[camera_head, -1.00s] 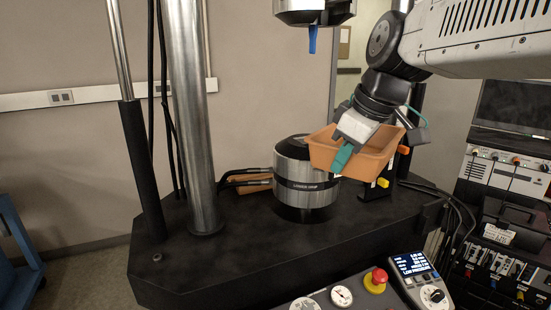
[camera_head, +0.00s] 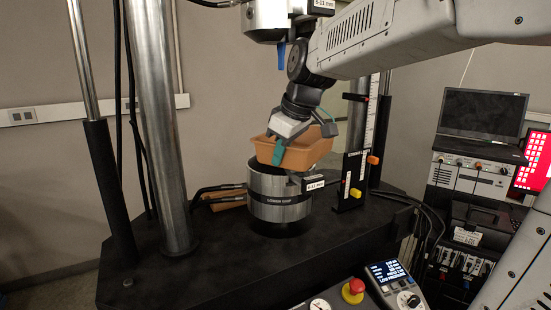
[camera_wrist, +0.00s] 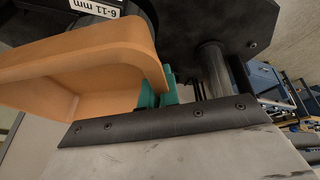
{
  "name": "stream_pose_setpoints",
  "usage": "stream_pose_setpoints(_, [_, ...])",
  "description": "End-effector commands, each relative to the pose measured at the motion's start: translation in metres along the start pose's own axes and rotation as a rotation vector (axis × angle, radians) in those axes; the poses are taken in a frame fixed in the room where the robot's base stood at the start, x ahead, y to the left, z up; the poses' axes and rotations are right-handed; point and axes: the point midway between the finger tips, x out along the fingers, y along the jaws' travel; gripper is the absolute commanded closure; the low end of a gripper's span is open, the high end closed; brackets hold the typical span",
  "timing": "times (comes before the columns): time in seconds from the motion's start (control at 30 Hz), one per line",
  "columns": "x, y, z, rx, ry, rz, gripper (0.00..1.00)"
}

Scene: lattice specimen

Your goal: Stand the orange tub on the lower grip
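The orange tub (camera_head: 305,153) is held upright, or nearly so, over the lower grip (camera_head: 280,200), a silver cylinder with a dark top and a label band. The tub's base is close to the grip's top; I cannot tell whether they touch. My gripper (camera_head: 279,151) comes down from above and is shut on the tub's near wall with its teal fingertips. In the wrist view the tub (camera_wrist: 85,65) fills the upper left, its wall pinched by the teal fingertips (camera_wrist: 158,92). The tub's inside is mostly hidden.
The upper grip (camera_head: 283,15) with a blue tip hangs above, close to my arm. A steel column (camera_head: 158,120) stands at left. A scale post with yellow and orange knobs (camera_head: 354,180) stands just right of the lower grip. A control panel (camera_head: 375,285) lies in front.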

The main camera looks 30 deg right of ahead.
Motion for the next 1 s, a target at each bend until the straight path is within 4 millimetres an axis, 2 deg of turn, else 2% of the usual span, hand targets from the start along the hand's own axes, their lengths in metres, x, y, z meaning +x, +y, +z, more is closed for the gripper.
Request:
stream_pose_setpoints(0.6, [0.027, 0.036, -0.056, 0.0, 0.0, 0.0, 1.0])
stream_pose_setpoints(1.0, [0.032, 0.043, -0.067, 0.001, 0.001, 0.001, 1.0])
